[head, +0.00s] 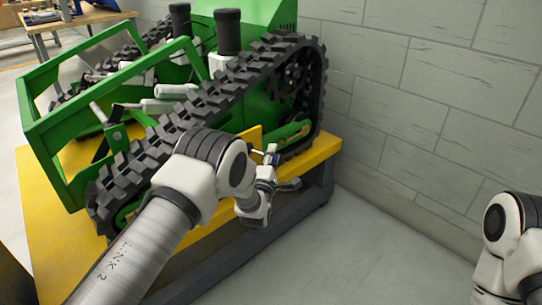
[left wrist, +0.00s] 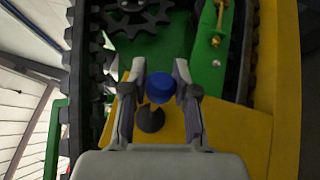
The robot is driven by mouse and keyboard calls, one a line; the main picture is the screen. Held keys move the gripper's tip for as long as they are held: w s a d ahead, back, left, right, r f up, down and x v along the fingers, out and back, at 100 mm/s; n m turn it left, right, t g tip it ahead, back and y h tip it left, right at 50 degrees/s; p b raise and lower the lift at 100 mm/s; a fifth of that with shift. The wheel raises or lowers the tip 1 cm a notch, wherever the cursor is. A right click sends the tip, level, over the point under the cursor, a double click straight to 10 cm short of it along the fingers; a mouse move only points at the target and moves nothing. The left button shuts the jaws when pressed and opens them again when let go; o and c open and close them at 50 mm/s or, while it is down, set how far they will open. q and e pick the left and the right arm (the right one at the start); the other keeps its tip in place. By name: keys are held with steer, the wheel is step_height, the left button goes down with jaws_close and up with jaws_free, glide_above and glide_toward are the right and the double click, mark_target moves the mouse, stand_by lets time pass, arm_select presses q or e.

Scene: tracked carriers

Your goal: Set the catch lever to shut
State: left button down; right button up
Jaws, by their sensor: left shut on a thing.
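The catch lever shows in the left wrist view as a blue knob (left wrist: 160,88) above a dark round base (left wrist: 150,119) on a yellow plate (left wrist: 172,128). My left gripper (left wrist: 160,75) has one finger on each side of the blue knob and is shut on it. In the head view my left gripper (head: 272,160) is at the near side of the green tracked carrier (head: 50,108), low beside its track. There the lever is mostly hidden by the gripper, and its setting cannot be told. My right gripper is out of view; only my right arm shows at the right edge.
The carrier stands on a yellow-topped bench (head: 45,225). Its black track (head: 215,98) runs close above my left arm. A grey block wall (head: 420,90) stands to the right, with clear floor (head: 370,230) before it. A wooden table (head: 60,22) is far back left.

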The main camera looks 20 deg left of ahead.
arm_select(q)
steer(key=shift+w+d, duration=0.2)
steer(key=shift+w, duration=0.8)
steer(key=shift+a+f, duration=0.1)
steer(key=shift+a, duration=0.1)
stand_by(0.8)
steer(key=c, duration=0.9)
jaws_free()
steer(key=s, duration=0.4)
steer(key=s+f, duration=0.1)
steer(key=s, duration=0.2)
steer(key=s+f, duration=0.1)
steer(key=s, duration=0.3)
steer(key=shift+s+d+f, duration=0.1)
steer(key=shift+s+d, duration=0.15)
steer(key=shift+s, duration=0.1)
